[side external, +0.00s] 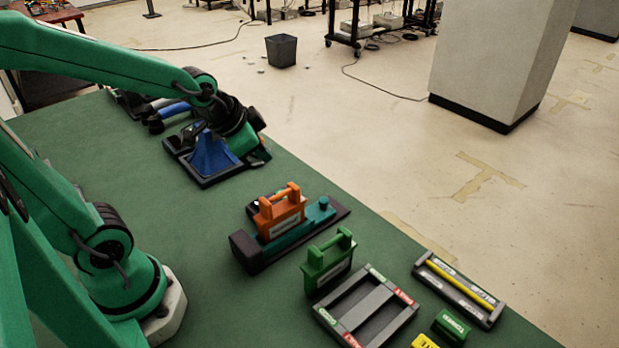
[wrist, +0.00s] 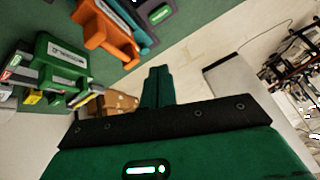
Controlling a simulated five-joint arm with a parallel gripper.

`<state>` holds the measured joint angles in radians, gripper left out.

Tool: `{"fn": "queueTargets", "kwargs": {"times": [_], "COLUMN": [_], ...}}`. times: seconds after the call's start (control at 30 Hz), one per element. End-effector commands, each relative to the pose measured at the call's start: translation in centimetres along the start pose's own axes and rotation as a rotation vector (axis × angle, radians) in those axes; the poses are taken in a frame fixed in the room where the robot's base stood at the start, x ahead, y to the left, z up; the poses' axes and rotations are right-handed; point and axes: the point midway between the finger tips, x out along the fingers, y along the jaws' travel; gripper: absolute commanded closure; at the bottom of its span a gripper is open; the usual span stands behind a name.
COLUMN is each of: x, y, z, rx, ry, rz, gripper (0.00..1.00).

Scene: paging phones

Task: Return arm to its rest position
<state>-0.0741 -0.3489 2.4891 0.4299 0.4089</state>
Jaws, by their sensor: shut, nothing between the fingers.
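My green arm reaches over the table from the left in the side view. My gripper (wrist: 158,85) is shut with nothing between its green fingers in the wrist view. In the side view its end is at the right side of a blue piece (side external: 208,157) in a dark tray (side external: 208,182); whether they touch, I cannot tell. An orange handled block (side external: 281,214) sits on a teal and dark base (side external: 250,258), and a green handled block (side external: 328,263) stands beside it. Both blocks also show in the wrist view, orange (wrist: 106,38) and green (wrist: 62,58).
A grey divided rack (side external: 352,302) with red and green labels lies at the front of the green table (side external: 180,235). To its right are a tray with a yellow bar (side external: 460,284) and a small green block (side external: 451,325). Bare table lies left of the orange block. A pillar (side external: 497,65) stands beyond the table.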

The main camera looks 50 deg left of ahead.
Motion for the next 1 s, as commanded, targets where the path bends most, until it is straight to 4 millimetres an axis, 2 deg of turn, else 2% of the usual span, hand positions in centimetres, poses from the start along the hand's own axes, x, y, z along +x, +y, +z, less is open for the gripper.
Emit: {"fn": "queueTargets", "kwargs": {"times": [0.03, 0.3, 0.5, 0.7, 1.0], "x": [-1.2, -6.4, -9.1, -10.2, -10.2], "y": [0.3, 2.1, 3.1, 3.6, 3.6], "z": [0.1, 1.8, 3.3, 4.0, 4.1], "rx": [-0.028, -0.203, -0.302, -0.343, -0.346], "ry": [0.002, -0.031, -0.057, -0.070, -0.072], "rz": [0.004, 0.034, 0.048, 0.053, 0.054], "gripper": [1.00, 1.00, 1.00, 1.00, 1.00]}}
